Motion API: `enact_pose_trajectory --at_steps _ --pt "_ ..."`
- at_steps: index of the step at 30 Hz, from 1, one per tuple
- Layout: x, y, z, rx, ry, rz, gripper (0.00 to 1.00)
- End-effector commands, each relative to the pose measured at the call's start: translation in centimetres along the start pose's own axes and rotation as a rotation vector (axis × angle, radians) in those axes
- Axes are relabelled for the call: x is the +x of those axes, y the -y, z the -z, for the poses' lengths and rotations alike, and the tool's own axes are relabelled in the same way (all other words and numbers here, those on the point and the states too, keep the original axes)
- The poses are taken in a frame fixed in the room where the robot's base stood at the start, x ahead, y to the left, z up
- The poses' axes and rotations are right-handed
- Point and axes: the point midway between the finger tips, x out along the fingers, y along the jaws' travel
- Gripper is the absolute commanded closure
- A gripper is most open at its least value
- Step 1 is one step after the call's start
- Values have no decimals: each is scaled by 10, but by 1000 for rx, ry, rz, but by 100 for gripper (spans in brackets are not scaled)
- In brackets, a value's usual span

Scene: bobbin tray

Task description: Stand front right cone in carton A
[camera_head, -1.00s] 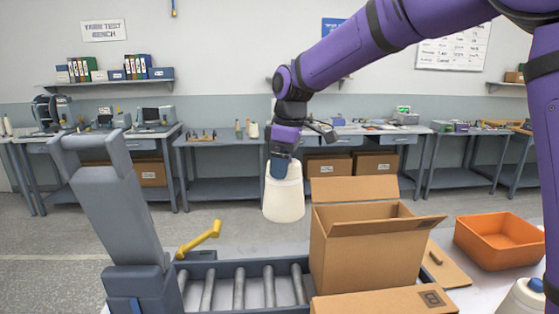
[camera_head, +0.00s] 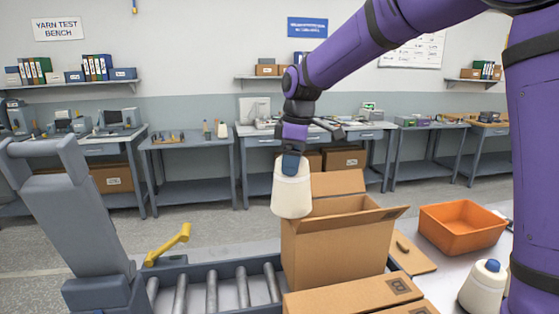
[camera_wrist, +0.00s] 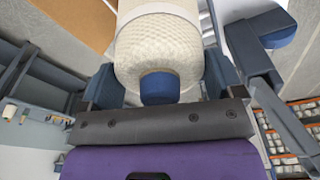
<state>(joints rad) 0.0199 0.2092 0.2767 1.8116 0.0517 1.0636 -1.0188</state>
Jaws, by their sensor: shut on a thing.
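My gripper (camera_head: 291,163) is shut on a cream yarn cone (camera_head: 291,193) with a blue top. The cone hangs upright, wide end down, in front of and slightly left of the open carton's back flap. In the wrist view the cone (camera_wrist: 160,45) sits between the two fingers, its blue tip (camera_wrist: 159,88) toward the palm. An open brown carton (camera_head: 335,250) stands on the right end of the roller conveyor; its inside is mostly hidden. A second brown carton (camera_head: 365,302) lies in front of it.
Another cream cone with a blue top (camera_head: 484,287) stands at the lower right, near my arm. An orange bin (camera_head: 462,228) is right of the carton. A yellow crank handle (camera_head: 168,245) rises behind the roller conveyor (camera_head: 211,287), whose rollers are bare on the left.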

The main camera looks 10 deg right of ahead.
Motion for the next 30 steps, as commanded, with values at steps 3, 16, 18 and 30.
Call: enact_pose_trajectory --at_steps 3,16,18,30 --pt "-2 -5 -12 3 0 -2 65" --pt "-6 -18 -53 3 0 -1 65" --pt "-6 -20 -60 3 0 -1 65" --pt "36 -20 -64 1 1 1 65"
